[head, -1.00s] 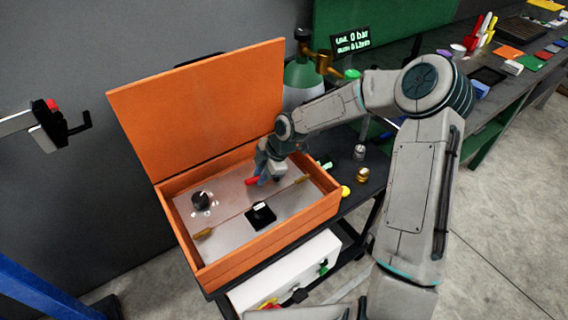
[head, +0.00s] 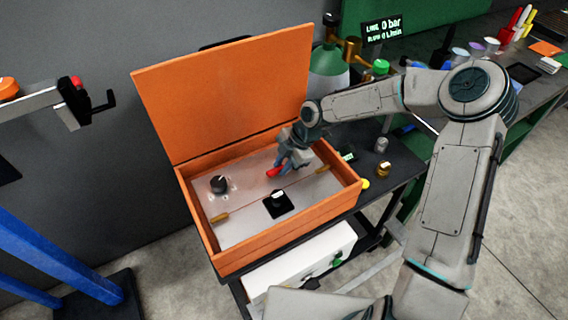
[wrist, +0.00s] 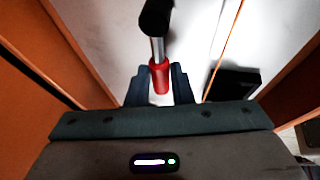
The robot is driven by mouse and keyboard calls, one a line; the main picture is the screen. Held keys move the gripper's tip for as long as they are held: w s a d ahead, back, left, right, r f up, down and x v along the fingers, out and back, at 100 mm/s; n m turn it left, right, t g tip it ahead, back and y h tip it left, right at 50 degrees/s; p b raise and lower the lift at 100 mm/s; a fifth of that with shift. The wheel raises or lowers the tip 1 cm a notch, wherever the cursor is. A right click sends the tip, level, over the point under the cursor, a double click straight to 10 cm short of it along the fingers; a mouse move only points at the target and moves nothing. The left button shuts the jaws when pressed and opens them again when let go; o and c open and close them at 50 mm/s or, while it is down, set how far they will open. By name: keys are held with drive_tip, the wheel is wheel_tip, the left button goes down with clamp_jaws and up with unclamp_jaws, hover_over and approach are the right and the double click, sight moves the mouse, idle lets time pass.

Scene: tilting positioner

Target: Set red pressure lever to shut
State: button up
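The red pressure lever (head: 274,171) is on the metal panel (head: 240,222) inside the orange case, toward its back right. In the wrist view, its red grip (wrist: 160,78) sits on a metal shaft running up to a black hub. My gripper (head: 287,165) reaches down into the case over the lever. In the wrist view, the two dark fingers of my gripper (wrist: 160,72) stand close on both sides of the red grip and appear closed on it. Part of the lever is hidden behind my gripper in the head view.
The orange case (head: 245,256) has its lid (head: 225,95) raised behind. A black knob (head: 219,184) and a black square switch (head: 278,203) are on the panel.

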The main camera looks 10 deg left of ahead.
drive_tip(key=o, duration=0.3)
drive_tip(key=shift+s, duration=0.1)
drive_tip(key=shift+o, duration=0.2)
drive_tip(key=b+v, duration=0.1)
drive_tip(key=v, duration=1.2)
drive_tip(key=shift+d+r, duration=0.15)
drive_tip(key=shift+r, duration=0.2)
